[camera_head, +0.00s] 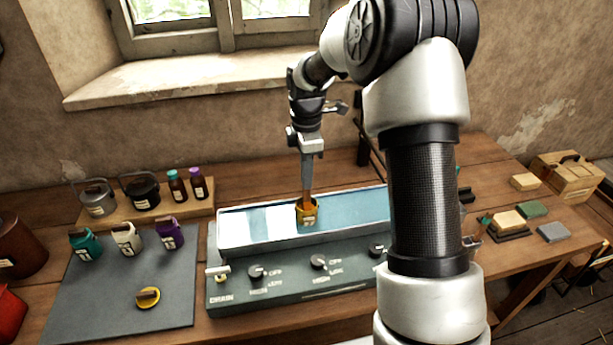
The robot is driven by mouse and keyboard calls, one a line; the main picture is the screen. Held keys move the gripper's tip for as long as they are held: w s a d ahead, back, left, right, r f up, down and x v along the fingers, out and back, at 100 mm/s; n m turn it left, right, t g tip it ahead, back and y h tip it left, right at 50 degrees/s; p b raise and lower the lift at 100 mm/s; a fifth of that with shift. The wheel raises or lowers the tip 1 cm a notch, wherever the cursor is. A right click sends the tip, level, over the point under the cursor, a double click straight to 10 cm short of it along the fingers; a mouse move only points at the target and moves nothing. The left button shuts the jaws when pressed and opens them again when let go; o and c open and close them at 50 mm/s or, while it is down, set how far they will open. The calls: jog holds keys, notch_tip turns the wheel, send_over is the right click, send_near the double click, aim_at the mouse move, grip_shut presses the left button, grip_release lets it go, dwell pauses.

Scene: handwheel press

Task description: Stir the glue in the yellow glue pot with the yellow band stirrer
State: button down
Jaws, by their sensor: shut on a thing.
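The yellow glue pot (308,217) stands in the shallow trough of the grey-green heater bench, near its middle. My gripper (307,156) points down above the pot and is shut on a thin brown stirrer (307,184). The stirrer is nearly upright, and its lower end is inside the pot's mouth. The stirrer's yellow band cannot be made out, and its tip and the glue are hidden in the pot.
A round yellow lid (148,298) lies on the dark mat (95,318) at left. Teal, white and purple pots (128,238) stand behind it. Kettles and bottles stand on a wooden board (190,221). My arm hides the bench's right part.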

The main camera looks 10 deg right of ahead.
jog(key=shift+r+p, duration=0.4)
jog(key=shift+r, duration=1.75)
